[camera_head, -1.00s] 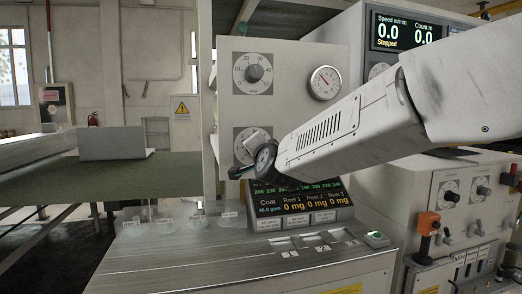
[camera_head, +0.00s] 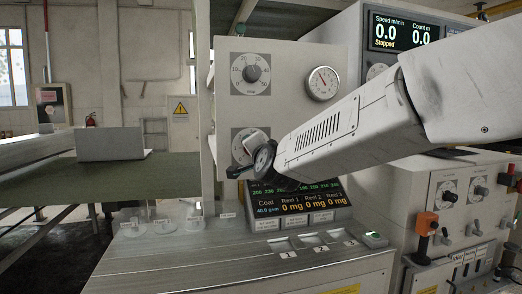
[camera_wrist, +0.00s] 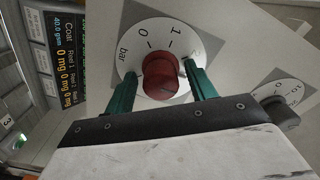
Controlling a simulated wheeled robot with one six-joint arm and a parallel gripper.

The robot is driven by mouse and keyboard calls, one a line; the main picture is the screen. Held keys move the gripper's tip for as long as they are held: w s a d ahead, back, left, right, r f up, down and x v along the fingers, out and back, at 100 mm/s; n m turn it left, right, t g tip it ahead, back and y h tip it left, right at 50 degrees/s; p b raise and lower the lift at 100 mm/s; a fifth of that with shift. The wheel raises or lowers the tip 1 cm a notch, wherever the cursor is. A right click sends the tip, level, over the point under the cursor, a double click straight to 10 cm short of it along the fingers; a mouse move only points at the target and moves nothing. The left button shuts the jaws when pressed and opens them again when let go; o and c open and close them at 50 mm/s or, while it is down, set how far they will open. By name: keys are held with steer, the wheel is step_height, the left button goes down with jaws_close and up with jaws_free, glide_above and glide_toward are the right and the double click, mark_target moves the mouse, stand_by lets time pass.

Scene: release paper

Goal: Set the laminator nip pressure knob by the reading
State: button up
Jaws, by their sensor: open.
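The red nip pressure knob (camera_wrist: 161,76) sits on a white round dial marked "bar", with 0 and 1 legible, in the wrist view. My gripper (camera_wrist: 163,84) is open, with one green finger on each side of the knob. I cannot tell whether the fingers touch it. In the head view my gripper (camera_head: 262,162) covers much of this lower dial (camera_head: 241,138). A round gauge (camera_head: 323,83) with a needle is at the upper right of the panel. The display (camera_head: 290,199) reads Coat about 40.0 gsm and Reels 1 to 3 at 0 mg; it also shows in the wrist view (camera_wrist: 62,55).
A second grey knob (camera_head: 252,73) on a 0–50 dial sits above. Its dial also seems to show at the right in the wrist view (camera_wrist: 284,98). A metal bench top (camera_head: 170,255) with clear discs lies below. A control box (camera_head: 465,200) stands at right.

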steer(key=v, duration=0.7)
steer(key=shift+s, duration=0.35)
steer(key=shift+d, duration=0.1)
steer(key=s+d+f+n+g, duration=0.2)
steer(key=s+f+n+g, duration=0.65)
steer(key=f, duration=0.55)
steer(key=s+d+f+g+h, duration=0.2)
steer(key=s+d+g, duration=0.1)
steer(key=s+d, duration=1)
steer(key=s+d+f+g+h, duration=0.3)
steer(key=s+d+g, duration=0.1)
steer(key=s+d, duration=0.9)
steer(key=s, duration=0.3)
steer(key=shift+s+f, duration=0.25)
steer(key=shift+s, duration=0.05)
steer(key=shift+m+g, duration=0.25)
